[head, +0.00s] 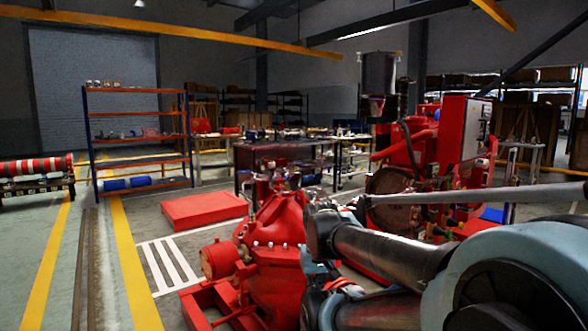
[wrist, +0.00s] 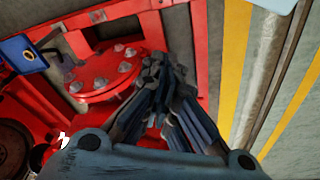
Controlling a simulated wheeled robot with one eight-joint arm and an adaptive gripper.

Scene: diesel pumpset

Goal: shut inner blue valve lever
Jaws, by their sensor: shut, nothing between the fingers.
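My gripper (wrist: 163,72) shows in the wrist view with its dark fingers together and nothing between them. It is over the red pump body, just right of a round red bolted flange (wrist: 104,74) as pictured. A blue, square-edged piece with a pale middle (wrist: 18,54) is at the left edge of the wrist view, apart from my fingers. I cannot tell whether it is a valve lever. In the head view the red pump (head: 270,250) stands at the centre, partly behind my arm. No blue lever can be made out clearly there.
A red engine set with a control box (head: 470,130) stands behind my arm at the right. A low red block (head: 203,210) lies on the floor left of the pump. Shelves (head: 137,140) and workbenches (head: 285,155) are farther back. The left floor is largely open.

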